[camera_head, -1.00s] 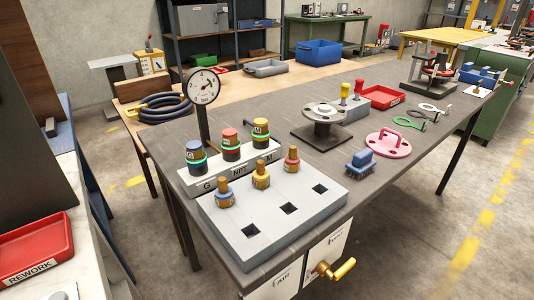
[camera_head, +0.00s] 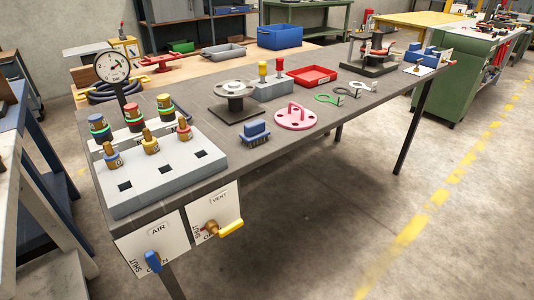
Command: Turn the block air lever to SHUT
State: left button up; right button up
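The blue air lever (camera_head: 153,260) sits low on the white AIR panel (camera_head: 150,238) at the table's front left corner. SHUT is printed at the panel's lower left. The lever partly covers the OPEN print beside it; its exact angle is hard to tell. The yellow lever (camera_head: 230,228) is on the VENT panel (camera_head: 217,205) to the right and sticks out rightward. Neither of my grippers shows.
On the dark table (camera_head: 330,125) are a blue brush (camera_head: 254,132), a pink flanged disc (camera_head: 295,117), a flanged spool (camera_head: 235,92) and a red tray (camera_head: 313,76). Open floor (camera_head: 330,235) lies in front. A bench (camera_head: 15,115) stands close on the left.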

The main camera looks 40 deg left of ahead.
aim_at(152, 259)
jog(key=z, duration=0.5)
jog(key=i, duration=2.35)
jog(key=u, duration=3.6)
